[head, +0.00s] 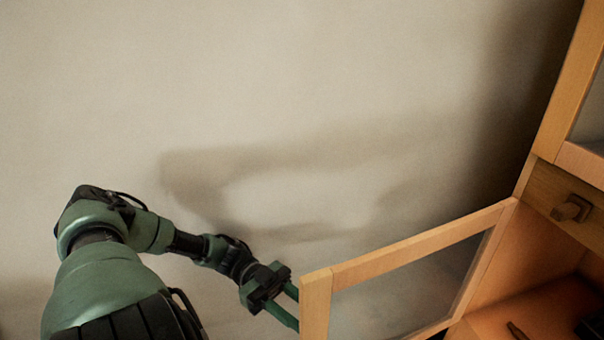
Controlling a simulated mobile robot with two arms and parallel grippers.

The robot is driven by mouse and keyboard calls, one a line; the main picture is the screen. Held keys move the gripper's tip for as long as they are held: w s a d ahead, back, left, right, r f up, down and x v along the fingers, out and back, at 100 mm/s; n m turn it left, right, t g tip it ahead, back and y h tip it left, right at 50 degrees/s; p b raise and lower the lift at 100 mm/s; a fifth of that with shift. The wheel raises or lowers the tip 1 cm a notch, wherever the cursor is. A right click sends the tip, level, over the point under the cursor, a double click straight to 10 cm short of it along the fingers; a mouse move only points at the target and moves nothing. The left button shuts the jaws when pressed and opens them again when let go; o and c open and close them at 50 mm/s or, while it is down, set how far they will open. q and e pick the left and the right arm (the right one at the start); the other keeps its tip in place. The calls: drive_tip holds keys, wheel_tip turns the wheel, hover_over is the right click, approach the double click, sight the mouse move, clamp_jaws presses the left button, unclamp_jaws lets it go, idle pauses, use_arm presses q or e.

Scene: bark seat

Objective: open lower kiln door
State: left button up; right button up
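The lower door (420,245) is a light wooden frame around a see-through pane. It stands swung out from the cabinet on the right, so the inside of the lower compartment (535,315) shows. My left gripper (290,305) is at the door's free end, on its outer side. Its two green fingers are apart, and their tips pass out of sight at the edge of the door frame. Any handle on the door's outer face is hidden, and I cannot tell whether the fingers touch the door. My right gripper is not in view.
Above the lower compartment is a drawer-like panel with a wooden knob (572,208). Over it is another framed door (570,95), which looks shut. Small dark items lie in the lower compartment. A bare beige wall (300,90) fills the back, with free room left of the door.

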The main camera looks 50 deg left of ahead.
use_arm(q)
wheel_tip(320, 180, up, 16)
drive_tip(key=p, duration=0.2)
drive_tip(key=shift+r+p, duration=0.1)
drive_tip(key=shift+p, duration=0.3)
